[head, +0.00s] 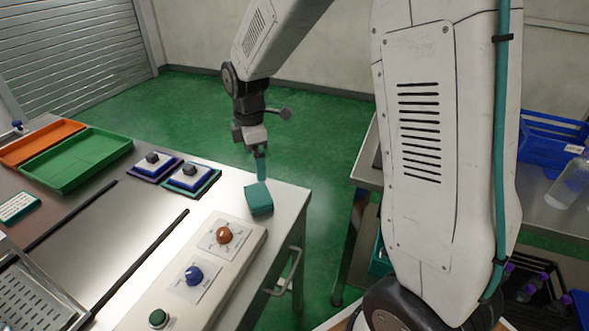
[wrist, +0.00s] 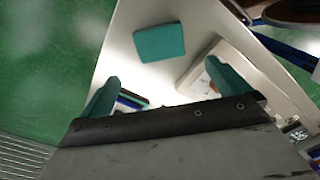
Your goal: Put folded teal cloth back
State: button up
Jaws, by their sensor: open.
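The folded teal cloth (head: 259,198) lies flat as a small square near the far right corner of the metal table (head: 283,193). In the wrist view the cloth (wrist: 160,43) is fully visible on the bare tabletop, ahead of the fingers. My gripper (head: 260,174) points down just above the cloth in the head view. In the wrist view my gripper (wrist: 163,74) has its two teal fingers wide apart with nothing between them. I cannot tell from the head view how large the gap above the cloth is.
A control panel with orange (head: 224,235), blue (head: 193,275) and green knobs lies in front of the cloth. Two black-knobbed blocks (head: 190,175) stand to its left. Green (head: 78,158) and orange trays (head: 38,142) are farther left. A shelf with a blue crate (head: 552,140) is at right.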

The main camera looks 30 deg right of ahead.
jog(key=s+d+r+m, duration=0.1)
jog(key=s+r+m, duration=0.4)
jog(key=s+r, duration=0.3)
jog(key=s+r+m, duration=0.2)
jog(key=s+m, duration=0.1)
jog(key=s, duration=0.4)
jog(key=s+d+r+m, duration=0.1)
jog(key=s+m, duration=0.3)
jog(key=s, duration=0.3)
jog(key=s+r+m+t, duration=0.1)
jog(key=s+m, duration=0.3)
jog(key=s, duration=0.4)
jog(key=shift+d+r, duration=0.4)
jog(key=shift+r, duration=0.45)
